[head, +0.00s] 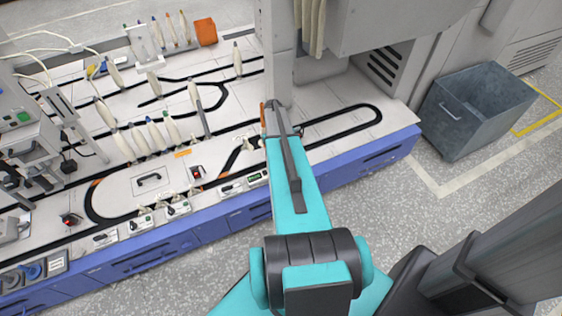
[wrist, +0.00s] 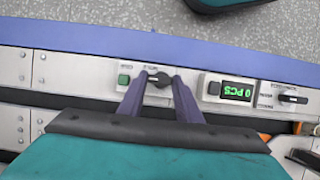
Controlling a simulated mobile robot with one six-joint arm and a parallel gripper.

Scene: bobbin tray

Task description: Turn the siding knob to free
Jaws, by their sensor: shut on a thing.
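In the wrist view a black knob (wrist: 160,79) sits on a pale panel (wrist: 142,70) along the blue edge of the tray line. My gripper (wrist: 158,84) has its two dark fingers on either side of this knob and is shut on it. The small lettering by the knob is too blurred to read, so I cannot tell whether it is the siding knob or which position it points to. In the head view my teal arm hides the gripper and the gripped knob.
A green button (wrist: 124,79) is just left of the gripped knob. A counter display (wrist: 237,92) and another black knob (wrist: 292,99) are to its right. In the head view, bobbins (head: 193,93) stand on the tray line, and a grey bin (head: 470,115) stands on the floor at right.

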